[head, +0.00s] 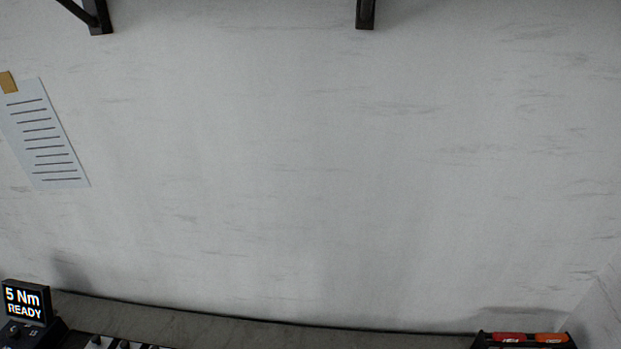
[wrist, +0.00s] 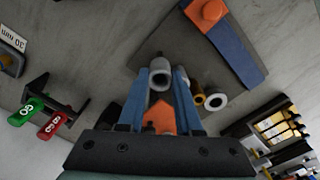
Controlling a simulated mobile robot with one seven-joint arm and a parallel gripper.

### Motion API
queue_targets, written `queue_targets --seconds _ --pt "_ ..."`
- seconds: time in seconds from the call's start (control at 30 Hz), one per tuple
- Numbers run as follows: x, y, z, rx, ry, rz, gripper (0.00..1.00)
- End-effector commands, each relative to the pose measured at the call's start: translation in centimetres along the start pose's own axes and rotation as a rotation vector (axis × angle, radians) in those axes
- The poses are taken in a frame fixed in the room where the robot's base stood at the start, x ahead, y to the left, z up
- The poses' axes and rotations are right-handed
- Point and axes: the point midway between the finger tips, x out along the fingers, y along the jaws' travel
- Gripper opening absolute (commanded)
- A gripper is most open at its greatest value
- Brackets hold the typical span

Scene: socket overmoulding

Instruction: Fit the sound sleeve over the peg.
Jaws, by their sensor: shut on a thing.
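In the wrist view, my gripper (wrist: 163,84) has two blue fingers, and they are closed on a grey hollow sleeve (wrist: 160,66). The sleeve's open end faces the camera, and I see into its dark bore. Whether its wall is sound cannot be told at this size. An orange piece (wrist: 160,113) shows between the fingers, nearer the palm. A white ring-shaped sleeve (wrist: 215,101) and a brass-coloured one (wrist: 198,93) lie to the right of the fingers, apart from them. I cannot make out the peg for certain. The head view shows neither gripper nor sleeves.
The head view shows mostly wall, a "5 Nm READY" display (head: 25,302) and a black tray (head: 525,344).

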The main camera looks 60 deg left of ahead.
Motion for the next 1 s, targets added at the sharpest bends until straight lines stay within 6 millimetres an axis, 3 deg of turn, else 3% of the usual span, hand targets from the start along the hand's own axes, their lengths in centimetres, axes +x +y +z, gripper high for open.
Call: queue_targets --seconds 1.0 --pt "1.1 0.0 0.0 0.0 0.0 0.0 0.0"
